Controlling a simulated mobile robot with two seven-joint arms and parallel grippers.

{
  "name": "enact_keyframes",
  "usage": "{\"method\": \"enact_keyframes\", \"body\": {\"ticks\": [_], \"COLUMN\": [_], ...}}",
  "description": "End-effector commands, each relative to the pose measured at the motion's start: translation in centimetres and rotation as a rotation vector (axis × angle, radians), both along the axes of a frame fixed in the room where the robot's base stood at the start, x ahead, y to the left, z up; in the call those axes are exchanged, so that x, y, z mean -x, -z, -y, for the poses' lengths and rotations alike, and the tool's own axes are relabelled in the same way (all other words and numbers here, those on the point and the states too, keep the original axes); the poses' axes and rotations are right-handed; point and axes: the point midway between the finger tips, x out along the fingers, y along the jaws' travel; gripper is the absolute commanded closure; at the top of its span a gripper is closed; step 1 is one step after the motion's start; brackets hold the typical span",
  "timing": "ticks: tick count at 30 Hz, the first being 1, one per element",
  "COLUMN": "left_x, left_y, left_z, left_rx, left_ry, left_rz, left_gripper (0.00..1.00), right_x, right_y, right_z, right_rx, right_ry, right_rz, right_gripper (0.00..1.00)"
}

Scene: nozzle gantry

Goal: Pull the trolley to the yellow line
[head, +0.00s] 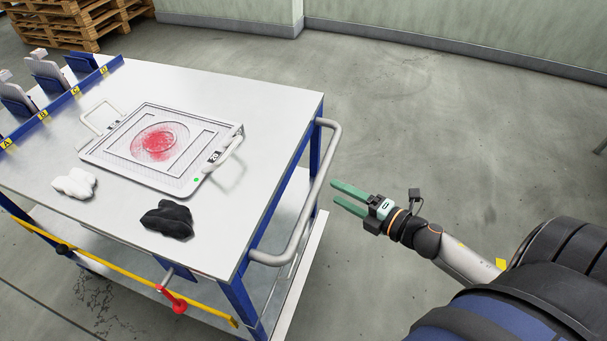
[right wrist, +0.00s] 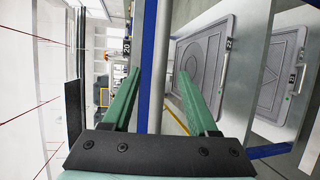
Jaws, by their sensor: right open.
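The trolley (head: 265,105) has a light grey top and blue legs. Its grey tubular handle (head: 299,226) runs along the right end in the head view. My right gripper (head: 336,191) has green fingers. It is open and empty, just right of the handle and apart from it, with its fingertips toward it. In the right wrist view, the open fingers (right wrist: 160,80) have a blue post and a grey bar visible in the gap between them; I cannot tell how far off these are. A thin yellow strip on the floor shows there (right wrist: 177,119). My left gripper is not in view.
On the trolley top lie a framed tray (head: 105,153) with a red-stained disc, a white bundle (head: 74,184) and a black bundle (head: 168,219).

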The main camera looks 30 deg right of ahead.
Motion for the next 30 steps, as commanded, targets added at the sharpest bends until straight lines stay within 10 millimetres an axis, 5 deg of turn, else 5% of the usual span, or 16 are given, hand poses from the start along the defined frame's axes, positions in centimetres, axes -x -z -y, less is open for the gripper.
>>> {"method": "enact_keyframes", "body": {"ticks": [18, 30], "left_x": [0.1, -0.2], "left_y": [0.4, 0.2], "left_z": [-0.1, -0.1], "left_rx": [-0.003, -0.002], "left_ry": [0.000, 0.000], "left_rz": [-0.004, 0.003], "left_gripper": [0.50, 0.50], "right_x": [-8.8, -10.0], "right_y": [1.6, 1.9], "right_z": [-2.7, -3.1], "right_rx": [-0.002, -0.002], "right_ry": [0.003, 0.002], "right_rz": [0.001, 0.000], "right_gripper": [0.41, 0.41]}}
